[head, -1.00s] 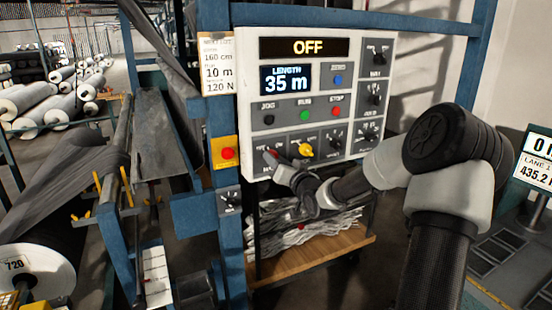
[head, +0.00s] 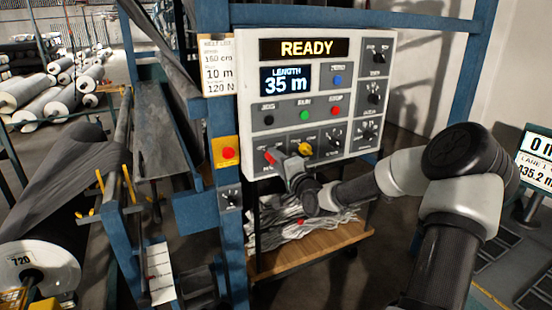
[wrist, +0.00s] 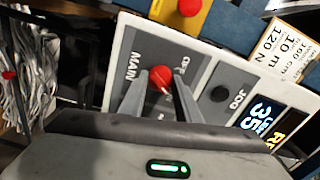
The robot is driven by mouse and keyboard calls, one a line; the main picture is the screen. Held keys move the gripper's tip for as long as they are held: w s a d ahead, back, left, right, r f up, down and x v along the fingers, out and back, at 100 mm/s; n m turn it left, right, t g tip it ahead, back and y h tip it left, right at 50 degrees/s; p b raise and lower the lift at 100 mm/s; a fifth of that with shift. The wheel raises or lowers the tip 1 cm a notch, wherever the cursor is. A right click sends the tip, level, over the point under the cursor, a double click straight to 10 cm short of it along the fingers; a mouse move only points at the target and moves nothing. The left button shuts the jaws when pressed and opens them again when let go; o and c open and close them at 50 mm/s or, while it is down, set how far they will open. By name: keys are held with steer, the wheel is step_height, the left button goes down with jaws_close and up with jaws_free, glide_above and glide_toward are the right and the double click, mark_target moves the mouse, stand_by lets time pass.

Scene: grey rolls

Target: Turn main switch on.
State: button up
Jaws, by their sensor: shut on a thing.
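The main switch (wrist: 161,80) is a red knob on a dark plate labelled MAIN, at the lower left of the control panel (head: 352,60). It also shows in the head view (head: 270,156), partly covered by my gripper. My gripper (wrist: 161,88) is shut on the red knob, one finger on each side. The display (head: 303,49) at the top of the panel reads READY. The length screen (head: 286,79) reads 35 m. In the wrist view the lettering beside the knob is partly hidden by the fingers.
A yellow knob (head: 305,149) sits just right of the main switch. A yellow box with a red button (head: 227,153) is on the blue post to the left. Below the panel stands a wooden-shelved cart (head: 315,253) with crumpled grey material.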

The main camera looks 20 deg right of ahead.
steer(key=shift+m, duration=1.1)
steer(key=o, duration=1.1)
steer(key=shift+s, duration=0.1)
steer(key=s, duration=1.7)
steer(key=shift+s+d, duration=0.1)
steer(key=shift+d, duration=0.15)
